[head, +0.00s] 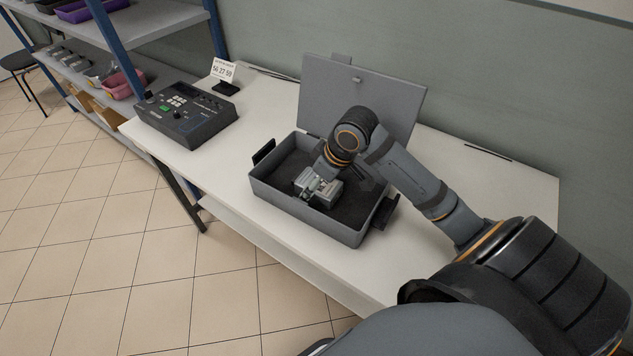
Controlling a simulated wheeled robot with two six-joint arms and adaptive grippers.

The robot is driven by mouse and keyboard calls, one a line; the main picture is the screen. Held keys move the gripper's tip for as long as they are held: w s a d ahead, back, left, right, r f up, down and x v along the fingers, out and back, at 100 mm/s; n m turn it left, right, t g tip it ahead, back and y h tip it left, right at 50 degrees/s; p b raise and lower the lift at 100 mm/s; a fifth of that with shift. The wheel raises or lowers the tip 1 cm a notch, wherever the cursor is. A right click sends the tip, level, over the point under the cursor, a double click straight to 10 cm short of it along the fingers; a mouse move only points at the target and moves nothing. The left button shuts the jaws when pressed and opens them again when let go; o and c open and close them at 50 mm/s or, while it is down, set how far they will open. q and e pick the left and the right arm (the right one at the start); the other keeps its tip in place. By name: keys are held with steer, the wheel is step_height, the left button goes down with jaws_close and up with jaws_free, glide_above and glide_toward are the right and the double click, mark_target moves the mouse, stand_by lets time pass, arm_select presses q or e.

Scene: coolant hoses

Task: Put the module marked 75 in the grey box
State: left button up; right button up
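The grey box (345,229) stands open on the white table, with its lid (395,95) raised at the back and a dark lining inside. My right arm comes in from the right, and my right gripper (312,184) points down into the box. A small light-grey module (327,196) is in the box at the fingertips. Its marking cannot be read from here. The fingers and module overlap, so I cannot tell whether the gripper is shut on it or open around it. My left gripper is not in view.
A dark control device (186,115) with buttons stands on the white table (270,108), left of the box. A small sign (222,70) reading 56 27 59 stands behind it. A shelf (150,27) with bins is at the far left. The table right of the box is clear.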

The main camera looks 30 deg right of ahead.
mark_target(326, 185)
steer(key=shift+r, duration=0.1)
steer(key=shift+d+r, duration=0.1)
steer(key=shift+r, duration=0.2)
steer(key=p+v, duration=0.3)
steer(key=v, duration=0.3)
steer(key=shift+s+d+r, duration=0.1)
steer(key=shift+s+r, duration=0.05)
arm_select(q)
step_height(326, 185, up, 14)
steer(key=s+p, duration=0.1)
steer(key=p, duration=1)
arm_select(e)
steer(key=v, duration=0.5)
steer(key=shift+s+r, duration=0.1)
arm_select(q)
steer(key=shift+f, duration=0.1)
